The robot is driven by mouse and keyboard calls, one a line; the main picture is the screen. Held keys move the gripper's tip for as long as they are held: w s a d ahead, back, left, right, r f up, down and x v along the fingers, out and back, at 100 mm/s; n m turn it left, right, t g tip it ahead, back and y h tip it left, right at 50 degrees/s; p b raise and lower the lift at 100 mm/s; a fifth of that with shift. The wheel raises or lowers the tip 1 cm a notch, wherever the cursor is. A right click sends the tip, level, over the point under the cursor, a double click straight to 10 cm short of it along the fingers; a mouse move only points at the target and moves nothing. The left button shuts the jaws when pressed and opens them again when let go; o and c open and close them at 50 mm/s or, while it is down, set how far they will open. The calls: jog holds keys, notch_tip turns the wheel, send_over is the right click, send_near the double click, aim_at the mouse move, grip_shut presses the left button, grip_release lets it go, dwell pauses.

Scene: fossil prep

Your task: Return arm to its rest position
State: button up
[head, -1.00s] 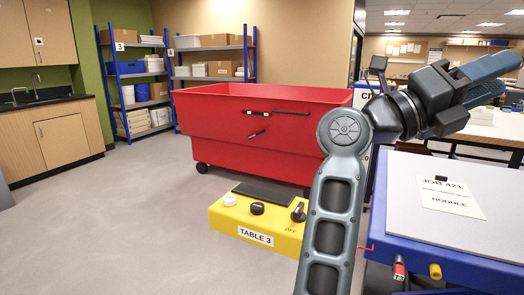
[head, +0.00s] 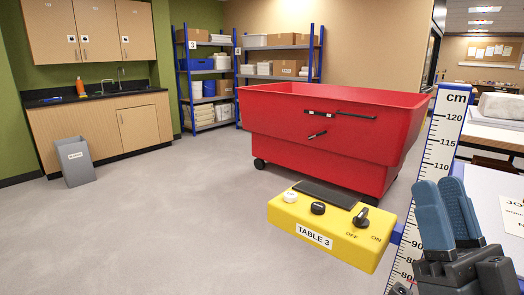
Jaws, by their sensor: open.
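My gripper (head: 443,184) is at the lower right of the head view, with its two blue-padded fingers pointing up. It is open and nothing shows between the fingers. It stands in front of the white-and-blue cm ruler (head: 443,135) and the edge of the pale worktop (head: 485,188) at the right. Most of my arm is outside the picture, so its full pose is hidden.
A yellow TABLE 3 control box (head: 362,247) with knobs is left of my gripper. Behind it is a red wheeled bin (head: 330,150). A grey waste bin (head: 76,162) stands by the sink cabinet (head: 100,132). Shelves (head: 207,85) line the back.

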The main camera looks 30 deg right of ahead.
jog(key=s+a+f+n+g+y, duration=0.1)
jog(key=s+a+f+g, duration=0.3)
jog(key=f, duration=0.4)
jog(key=s+a+f+n+g+y, duration=0.2)
jog(key=s+a+f+g+y, duration=0.2)
jog(key=s+f, duration=0.3)
jog(key=s+a+f+n+g+y, duration=0.1)
jog(key=s+a+f+g, duration=0.3)
jog(key=f, duration=0.5)
jog(key=shift+s+f+g+y+b, duration=0.35)
jog(key=shift+s+y, duration=0.35)
jog(key=shift+s, duration=0.5)
jog(key=shift+d+r, duration=0.1)
jog(key=shift+r, duration=0.05)
